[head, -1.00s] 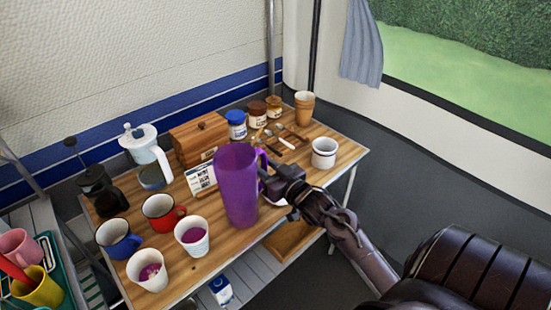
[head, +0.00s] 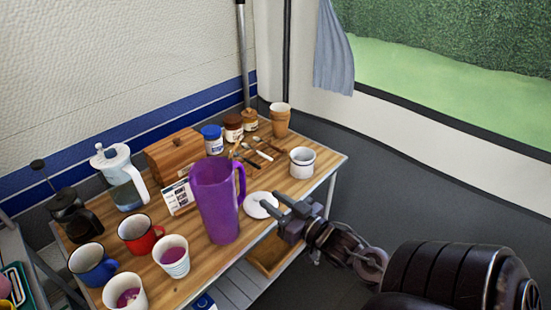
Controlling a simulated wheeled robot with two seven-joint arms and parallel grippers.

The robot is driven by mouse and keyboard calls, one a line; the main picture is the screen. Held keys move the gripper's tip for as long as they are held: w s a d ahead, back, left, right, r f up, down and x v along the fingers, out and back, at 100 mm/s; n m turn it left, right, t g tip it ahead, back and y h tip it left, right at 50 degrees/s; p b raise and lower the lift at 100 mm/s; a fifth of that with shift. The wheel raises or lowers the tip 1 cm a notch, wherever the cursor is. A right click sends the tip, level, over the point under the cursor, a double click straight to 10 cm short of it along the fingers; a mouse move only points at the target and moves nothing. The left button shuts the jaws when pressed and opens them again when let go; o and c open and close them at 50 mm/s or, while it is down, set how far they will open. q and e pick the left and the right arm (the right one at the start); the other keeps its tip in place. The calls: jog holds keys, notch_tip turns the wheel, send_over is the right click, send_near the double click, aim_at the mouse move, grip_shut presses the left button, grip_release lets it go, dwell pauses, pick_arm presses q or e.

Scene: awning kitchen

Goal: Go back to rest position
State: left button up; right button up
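My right gripper (head: 274,204) reaches in from the lower right at the table's front edge. Its two fingers are apart with nothing between them, and they point toward the purple pitcher (head: 217,205). The pitcher stands upright on the wooden table, its handle toward the gripper, with a gap between them. A white round disc (head: 259,205) lies on the table by the fingertips and is partly covered by them. My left gripper is not in view.
Red (head: 141,234), blue (head: 92,264) and white (head: 302,162) mugs and two cups with purple contents (head: 172,256) stand on the table (head: 200,276). The floor at right of the table looks free.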

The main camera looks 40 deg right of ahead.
dwell(0.3)
jog(key=a+f+g+h, duration=0.2)
jog(key=a+f+g, duration=0.4)
jog(key=a+g, duration=0.15)
jog(key=s+a+f+n+g+y, duration=0.1)
jog(key=s+a+n+g, duration=0.1)
jog(key=s+a+g, duration=0.65)
jog(key=s+a+f, duration=0.1)
jog(key=s+f, duration=0.1)
jog(key=f, duration=1.3)
jog(key=s+f, duration=0.2)
jog(key=f, duration=1.4)
jog(key=s+d+f+g, duration=0.1)
jog(key=s+d+f, duration=0.2)
jog(key=s+f, duration=1.4)
jog(key=s, duration=0.2)
jog(key=shift+s+f, duration=0.3)
jog(key=shift+s, duration=0.1)
